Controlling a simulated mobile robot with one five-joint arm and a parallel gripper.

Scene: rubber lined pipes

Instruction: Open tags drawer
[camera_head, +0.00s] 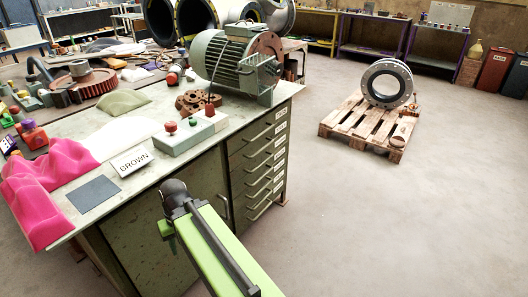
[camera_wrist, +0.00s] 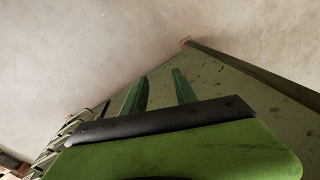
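A stack of several green drawers (camera_head: 258,165) with bar handles and small white labels is built into the right end of the workbench. The drawers look shut. The labels are too small to read, so I cannot tell which is the tags drawer. In the wrist view, several drawer handles (camera_wrist: 62,138) show at the lower left, partly hidden by my gripper's body. My gripper (camera_wrist: 158,80) is open and empty, its two green fingers apart. A speckled green panel (camera_wrist: 235,88) lies beyond and to the right of the fingers. In the head view my fingers are hidden.
A pallet (camera_head: 365,122) with a pipe ring (camera_head: 387,84) stands farther right. The floor (camera_head: 400,220) right of the bench is clear.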

